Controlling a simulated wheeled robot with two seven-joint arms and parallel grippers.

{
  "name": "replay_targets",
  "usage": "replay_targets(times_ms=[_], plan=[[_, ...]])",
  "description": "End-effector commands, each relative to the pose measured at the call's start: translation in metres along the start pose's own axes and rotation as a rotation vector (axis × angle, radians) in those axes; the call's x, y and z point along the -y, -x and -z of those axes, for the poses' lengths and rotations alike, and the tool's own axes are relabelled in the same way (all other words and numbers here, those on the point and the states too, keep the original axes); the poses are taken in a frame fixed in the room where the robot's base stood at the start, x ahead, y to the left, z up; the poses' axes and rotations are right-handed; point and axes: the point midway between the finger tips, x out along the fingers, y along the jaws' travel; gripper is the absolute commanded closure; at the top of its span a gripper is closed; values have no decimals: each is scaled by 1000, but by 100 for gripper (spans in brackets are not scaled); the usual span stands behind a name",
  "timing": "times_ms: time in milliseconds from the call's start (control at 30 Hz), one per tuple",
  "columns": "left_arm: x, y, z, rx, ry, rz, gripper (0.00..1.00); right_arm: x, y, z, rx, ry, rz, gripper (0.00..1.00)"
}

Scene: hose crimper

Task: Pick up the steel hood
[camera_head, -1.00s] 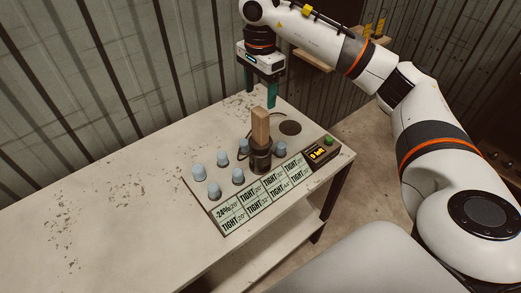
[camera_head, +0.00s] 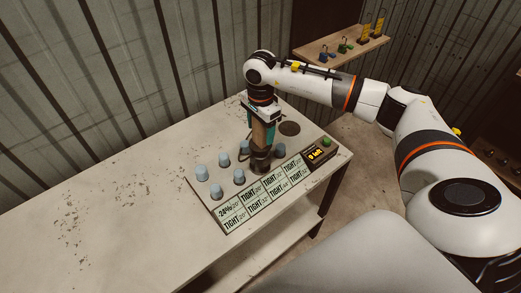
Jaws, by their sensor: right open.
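The steel hood (camera_head: 261,161) is a dark metal cylinder with an upright wooden block as its handle (camera_head: 258,134). It stands on the worktable among small pale blue caps, behind the label grid. My right gripper (camera_head: 260,142) points down at the handle, with its teal fingers on either side of the wood. The fingers are open; whether they touch the wood cannot be told. The gripper body hides the top of the handle. My left gripper is not in view.
Several blue caps (camera_head: 202,173) stand close around the hood. A label grid (camera_head: 258,196) and a dark display box with a green button (camera_head: 320,154) lie in front and to the right. The worktable (camera_head: 110,195) is clear on the left. A wooden shelf (camera_head: 330,50) hangs behind.

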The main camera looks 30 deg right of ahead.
Motion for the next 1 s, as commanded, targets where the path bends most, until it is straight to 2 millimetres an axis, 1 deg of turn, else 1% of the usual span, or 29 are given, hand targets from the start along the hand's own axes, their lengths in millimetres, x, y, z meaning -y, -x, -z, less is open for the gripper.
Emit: replay_targets(times_ms=[100, 133, 367, 400, 467, 500, 533, 867, 967, 1000], plan=[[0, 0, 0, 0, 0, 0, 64, 0, 0, 0, 0, 0, 0, 33], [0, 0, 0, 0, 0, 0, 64, 0, 0, 0, 0, 0, 0, 36], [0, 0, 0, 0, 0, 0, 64, 0, 0, 0, 0, 1, -1, 74], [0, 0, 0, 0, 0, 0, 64, 0, 0, 0, 0, 1, -1, 80], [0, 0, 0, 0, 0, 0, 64, 0, 0, 0, 0, 0, -1, 90], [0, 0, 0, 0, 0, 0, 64, 0, 0, 0, 0, 0, -1, 97], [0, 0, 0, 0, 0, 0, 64, 0, 0, 0, 0, 0, -1, 100], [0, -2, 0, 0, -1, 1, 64, -1, 4, 0, -1, 0, -4, 100], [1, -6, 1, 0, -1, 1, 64, -2, 13, 0, 0, 1, -8, 100], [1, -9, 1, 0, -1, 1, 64, -2, 20, 0, -1, 1, -8, 100]])
